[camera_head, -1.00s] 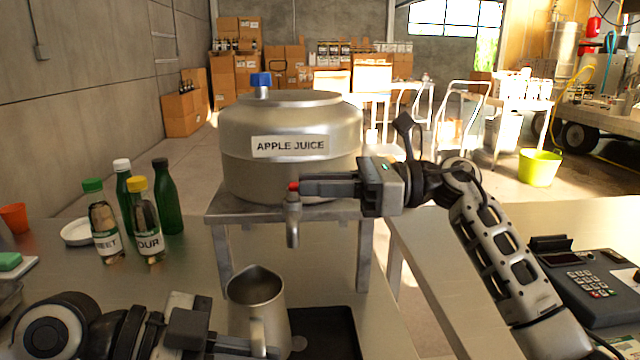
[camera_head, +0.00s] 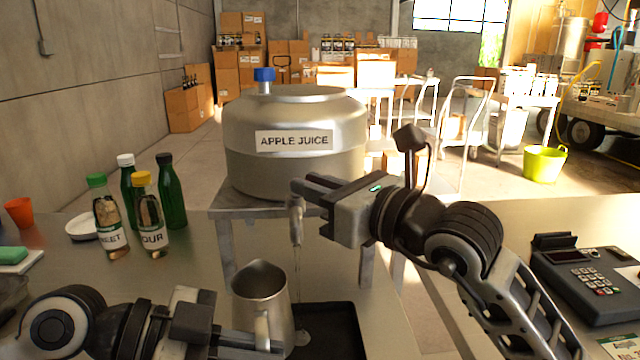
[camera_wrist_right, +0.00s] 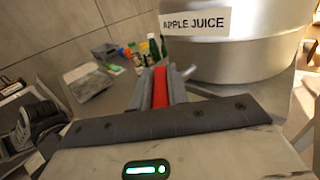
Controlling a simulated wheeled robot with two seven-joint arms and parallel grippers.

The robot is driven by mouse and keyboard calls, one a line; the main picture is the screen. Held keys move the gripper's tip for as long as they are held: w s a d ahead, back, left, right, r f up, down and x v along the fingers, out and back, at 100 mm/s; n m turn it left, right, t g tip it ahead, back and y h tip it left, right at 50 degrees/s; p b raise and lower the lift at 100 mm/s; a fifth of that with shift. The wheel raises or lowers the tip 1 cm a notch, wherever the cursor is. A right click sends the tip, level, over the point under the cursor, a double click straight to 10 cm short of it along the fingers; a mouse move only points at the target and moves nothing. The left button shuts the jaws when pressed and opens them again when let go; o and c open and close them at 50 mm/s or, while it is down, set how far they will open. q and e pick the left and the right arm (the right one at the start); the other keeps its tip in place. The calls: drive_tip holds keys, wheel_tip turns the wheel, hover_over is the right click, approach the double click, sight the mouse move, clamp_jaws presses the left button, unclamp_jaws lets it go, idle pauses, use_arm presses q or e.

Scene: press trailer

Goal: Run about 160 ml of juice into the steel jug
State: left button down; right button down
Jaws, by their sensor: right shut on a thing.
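The steel jug (camera_head: 250,283) stands upright at the front of the tray, its handle toward me. The steel juice tank (camera_head: 295,165) is labelled APPLE JUICE, with its tap (camera_head: 296,222) above and right of the jug's mouth. A thin stream (camera_head: 298,265) falls from the tap, just right of the jug's rim in the head view. The jug's juice level is hidden. My right gripper (camera_head: 312,187) is shut on the tap's red lever (camera_wrist_right: 160,88), seen between its fingers in the wrist view. My left gripper (camera_head: 245,343) is at the jug's handle; its grip is unclear.
A black tray (camera_head: 335,325) lies under the tap, with a pale round spot right of the jug. Several bottles (camera_head: 150,215) and a white dish (camera_head: 82,227) stand left. An orange cup (camera_head: 19,212) is farther left. A card terminal (camera_head: 590,285) stands right.

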drive_tip(key=shift+s+a+f+m+t+h, duration=0.2)
drive_tip(key=shift+a+m+t+h, duration=0.1)
drive_tip(key=shift+m+t+h, duration=0.25)
drive_tip(key=shift+h, duration=0.35)
drive_tip(key=c, duration=1.4)
unclamp_jaws()
drive_tip(key=shift+d+r, duration=0.1)
drive_tip(key=shift+o, duration=0.2)
drive_tip(key=v, duration=0.7)
drive_tip(key=shift+s, duration=0.2)
drive_tip(key=shift+d, duration=0.1)
